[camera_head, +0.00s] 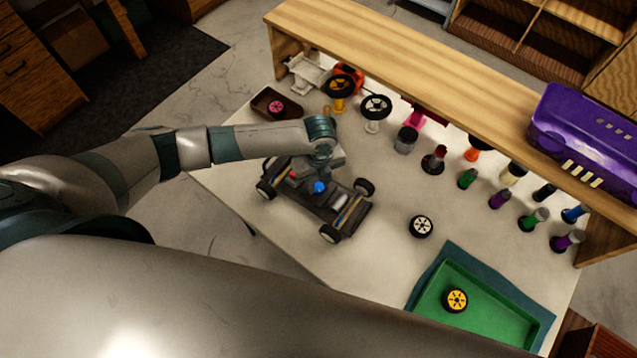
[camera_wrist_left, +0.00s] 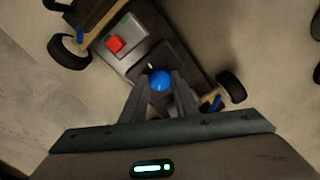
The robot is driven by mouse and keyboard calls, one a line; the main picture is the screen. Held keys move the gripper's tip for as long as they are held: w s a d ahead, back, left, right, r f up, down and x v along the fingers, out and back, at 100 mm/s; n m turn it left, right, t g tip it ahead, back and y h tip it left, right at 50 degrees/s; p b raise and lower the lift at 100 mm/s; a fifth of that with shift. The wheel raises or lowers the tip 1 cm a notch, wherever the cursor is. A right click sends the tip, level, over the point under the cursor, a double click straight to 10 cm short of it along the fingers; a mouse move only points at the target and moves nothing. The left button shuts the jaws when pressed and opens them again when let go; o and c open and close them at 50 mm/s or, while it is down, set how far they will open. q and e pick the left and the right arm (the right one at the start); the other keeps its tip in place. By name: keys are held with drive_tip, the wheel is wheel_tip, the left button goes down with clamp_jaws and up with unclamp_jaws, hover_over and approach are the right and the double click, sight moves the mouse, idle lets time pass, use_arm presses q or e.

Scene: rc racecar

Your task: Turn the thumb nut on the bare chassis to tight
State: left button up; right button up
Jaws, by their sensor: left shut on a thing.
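The bare chassis (camera_head: 322,214) is a dark, long frame with small wheels, standing on the pale table. It also fills the upper part of the left wrist view (camera_wrist_left: 190,68). A blue round knob, the thumb nut (camera_head: 319,187), sits near its middle and shows between my fingers in the left wrist view (camera_wrist_left: 160,80). My left gripper (camera_head: 320,178) reaches down from above and is shut on the thumb nut, one finger on each side. How tight the nut is cannot be told. My right gripper is not in view.
A loose wheel (camera_head: 421,226) lies to the right. A green tray (camera_head: 490,318) holds a yellow wheel (camera_head: 455,300). Several coloured bottles and a wooden shelf (camera_head: 400,55) line the back.

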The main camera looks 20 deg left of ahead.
use_arm(q)
drive_tip(key=m+b, duration=0.1)
drive_tip(key=m, duration=0.3)
drive_tip(key=shift+w+m, duration=0.1)
drive_tip(key=shift+m, duration=0.2)
drive_tip(key=m+b, duration=0.1)
drive_tip(key=m, duration=0.2)
drive_tip(key=shift+m+b, duration=0.3)
drive_tip(key=shift+b, duration=0.05)
drive_tip(key=m+b, duration=0.1)
drive_tip(key=m, duration=0.2)
drive_tip(key=shift+m, duration=0.3)
drive_tip(key=m+b, duration=0.2)
drive_tip(key=m, duration=0.2)
drive_tip(key=shift+m, duration=0.3)
drive_tip(key=m+b, duration=0.2)
drive_tip(key=m, duration=0.1)
drive_tip(key=shift+f, duration=0.1)
drive_tip(key=m+b, duration=0.3)
drive_tip(key=b, duration=0.1)
drive_tip(key=shift+m+b, duration=0.85)
drive_tip(key=shift+m, duration=0.45)
